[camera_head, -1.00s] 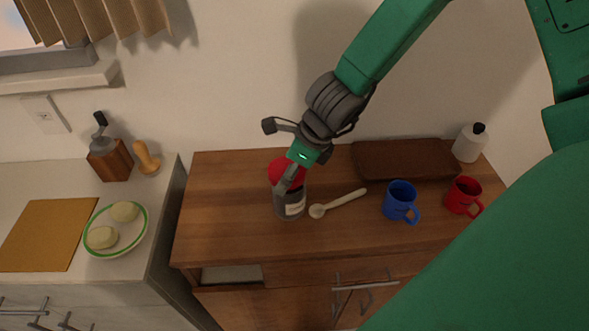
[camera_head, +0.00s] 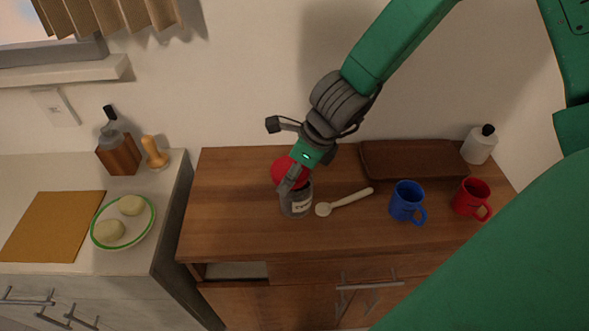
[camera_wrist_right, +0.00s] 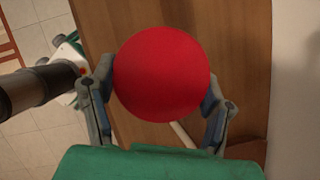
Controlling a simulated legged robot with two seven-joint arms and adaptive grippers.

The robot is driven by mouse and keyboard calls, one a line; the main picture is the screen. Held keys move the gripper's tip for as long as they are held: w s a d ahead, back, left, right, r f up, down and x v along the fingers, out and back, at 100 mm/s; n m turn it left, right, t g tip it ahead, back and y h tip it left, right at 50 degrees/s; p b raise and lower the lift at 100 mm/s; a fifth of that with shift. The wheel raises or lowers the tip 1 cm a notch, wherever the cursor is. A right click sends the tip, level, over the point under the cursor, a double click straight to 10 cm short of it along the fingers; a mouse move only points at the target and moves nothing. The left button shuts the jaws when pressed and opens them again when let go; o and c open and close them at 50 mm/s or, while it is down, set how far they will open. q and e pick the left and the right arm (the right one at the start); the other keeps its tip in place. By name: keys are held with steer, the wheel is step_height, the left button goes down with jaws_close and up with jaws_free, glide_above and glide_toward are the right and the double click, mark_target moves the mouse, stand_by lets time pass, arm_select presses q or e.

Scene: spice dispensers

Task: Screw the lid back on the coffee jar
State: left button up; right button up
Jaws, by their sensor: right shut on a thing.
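The coffee jar (camera_head: 297,205) is dark with a pale label and stands upright on the wooden cabinet top. The red lid (camera_head: 284,170) is at the top of the jar; whether it is seated on the rim or just above it I cannot tell. My right gripper (camera_head: 289,180) comes down from above and is shut on the lid. In the right wrist view the lid (camera_wrist_right: 162,73) is a round red disc with a finger on either side, and it hides the jar below. My left gripper is not in view.
A wooden spoon (camera_head: 345,201) lies right of the jar. A blue mug (camera_head: 405,201), a red mug (camera_head: 470,197), a brown tray (camera_head: 415,161) and a white bottle (camera_head: 480,146) stand farther right. The cabinet top left of the jar is clear.

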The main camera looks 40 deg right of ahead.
steer(key=shift+d+f, duration=0.25)
steer(key=shift+d, duration=0.4)
steer(key=shift+f+b, duration=0.2)
steer(key=shift+b, duration=0.1)
steer(key=shift+a+f, duration=0.2)
steer(key=shift+a, duration=0.15)
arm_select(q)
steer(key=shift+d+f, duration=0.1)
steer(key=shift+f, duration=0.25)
arm_select(e)
steer(key=shift+a+r, duration=0.15)
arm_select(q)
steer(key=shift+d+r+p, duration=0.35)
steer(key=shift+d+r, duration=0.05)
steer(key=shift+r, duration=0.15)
arm_select(e)
steer(key=shift+d+r, duration=0.3)
steer(key=shift+d, duration=0.15)
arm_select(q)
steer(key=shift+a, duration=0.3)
arm_select(e)
steer(key=shift+a, duration=0.3)
steer(key=shift+d, duration=0.4)
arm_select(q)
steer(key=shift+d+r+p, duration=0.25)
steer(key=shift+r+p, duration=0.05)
arm_select(e)
steer(key=shift+d, duration=0.3)
